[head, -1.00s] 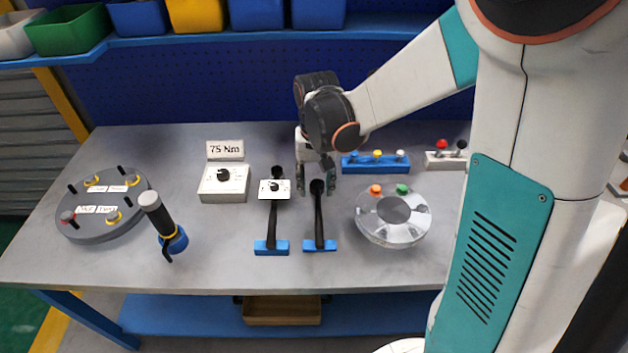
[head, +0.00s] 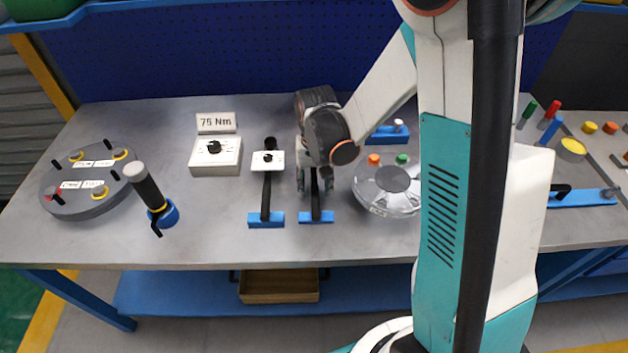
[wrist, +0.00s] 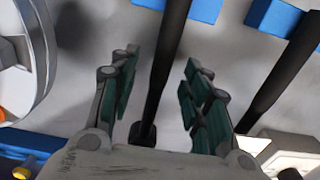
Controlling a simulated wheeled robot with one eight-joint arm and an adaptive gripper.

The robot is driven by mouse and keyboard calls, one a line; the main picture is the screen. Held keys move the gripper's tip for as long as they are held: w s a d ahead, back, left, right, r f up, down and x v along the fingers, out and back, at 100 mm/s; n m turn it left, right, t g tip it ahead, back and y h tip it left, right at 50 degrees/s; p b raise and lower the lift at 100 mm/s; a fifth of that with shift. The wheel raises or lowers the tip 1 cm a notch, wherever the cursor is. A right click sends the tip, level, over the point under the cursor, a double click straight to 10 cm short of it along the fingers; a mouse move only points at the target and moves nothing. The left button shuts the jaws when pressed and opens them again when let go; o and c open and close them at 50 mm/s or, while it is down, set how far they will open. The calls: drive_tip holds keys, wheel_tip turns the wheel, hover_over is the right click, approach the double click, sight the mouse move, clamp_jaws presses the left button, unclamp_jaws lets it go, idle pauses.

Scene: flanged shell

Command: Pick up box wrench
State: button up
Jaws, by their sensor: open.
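A plain black long-handled wrench (head: 316,204), which looks like the box wrench, lies with its near end at a blue block (head: 316,217). My gripper (head: 314,184) is open over its far part. In the wrist view the wrench's black shaft (wrist: 166,65) runs between the two open fingers of my gripper (wrist: 159,78), with a gap on each side. Its dark end (wrist: 142,134) shows near the palm. I cannot tell how far the fingertips are above the table.
A second black wrench (head: 266,195) with a white dial plate lies close to the left. A round metal flanged shell (head: 388,203) sits close to the right. A white dial box (head: 215,156), a grey disc (head: 90,195) and a black-and-blue tool (head: 150,190) stand further left.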

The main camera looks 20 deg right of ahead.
sight(315, 187)
drive_tip(key=shift+f, duration=0.75)
drive_tip(key=shift+r, duration=0.1)
drive_tip(key=shift+c, duration=0.3)
clamp_jaws()
drive_tip(key=shift+r, duration=0.1)
wheel_tip(315, 187, up, 20)
drive_tip(key=p, duration=0.7)
